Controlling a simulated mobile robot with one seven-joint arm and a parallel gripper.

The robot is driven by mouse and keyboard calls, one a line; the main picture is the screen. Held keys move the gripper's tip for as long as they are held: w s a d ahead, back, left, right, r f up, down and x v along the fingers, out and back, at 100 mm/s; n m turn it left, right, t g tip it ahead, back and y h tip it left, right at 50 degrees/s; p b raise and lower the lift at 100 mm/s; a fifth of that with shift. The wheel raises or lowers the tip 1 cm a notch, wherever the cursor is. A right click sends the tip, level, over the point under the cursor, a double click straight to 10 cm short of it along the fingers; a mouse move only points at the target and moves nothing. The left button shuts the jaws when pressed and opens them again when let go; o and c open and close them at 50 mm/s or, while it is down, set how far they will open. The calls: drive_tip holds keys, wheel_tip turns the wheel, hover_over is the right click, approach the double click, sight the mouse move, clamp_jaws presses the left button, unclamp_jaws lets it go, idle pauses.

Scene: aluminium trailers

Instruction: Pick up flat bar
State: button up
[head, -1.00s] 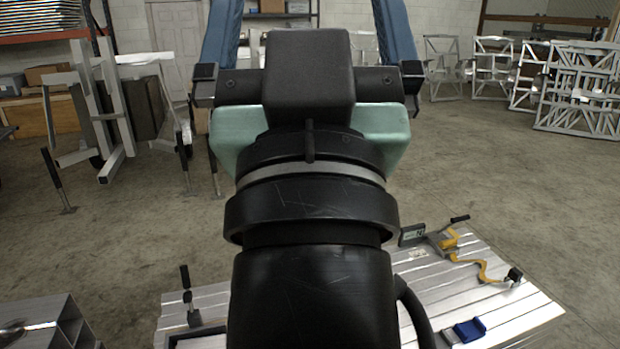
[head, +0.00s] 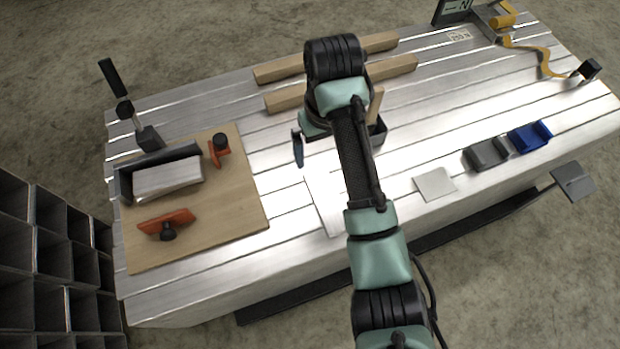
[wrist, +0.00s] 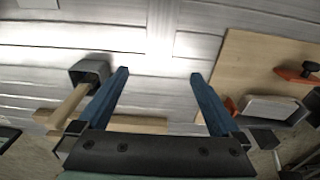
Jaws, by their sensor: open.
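The flat bar (head: 325,203) is a thin, pale metal strip lying flat on the slotted aluminium table (head: 230,105), near its front edge. My arm passes close by it in the head view. In the wrist view the flat bar (wrist: 160,30) is a bright strip ahead of the gap between my fingers. My gripper (wrist: 160,74) is open and empty, its blue fingers apart, above the table. In the head view one blue finger of my gripper (head: 298,150) shows beyond the bar's far end; the other is hidden by my arm.
A wooden board (head: 235,195) with orange-handled clamps lies left. Two wooden bars (head: 395,68) (head: 285,98) lie behind my arm. A mallet (head: 378,134) is close to my gripper's right. A square plate (head: 435,184), grey block (head: 485,153) and blue block (head: 530,136) are on the right.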

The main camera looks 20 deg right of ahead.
wheel_tip(320, 180, down, 3)
drive_tip(key=b, duration=0.6)
hover_over(323, 188)
drive_tip(key=shift+g, duration=0.4)
wheel_tip(323, 188, down, 6)
drive_tip(key=shift+s+f, duration=0.1)
drive_tip(key=shift+s, duration=0.05)
drive_tip(key=shift+f+b, duration=1.85)
drive_tip(key=shift+f, duration=0.8)
drive_tip(key=shift+r, duration=0.1)
drive_tip(key=shift+c, duration=0.2)
clamp_jaws()
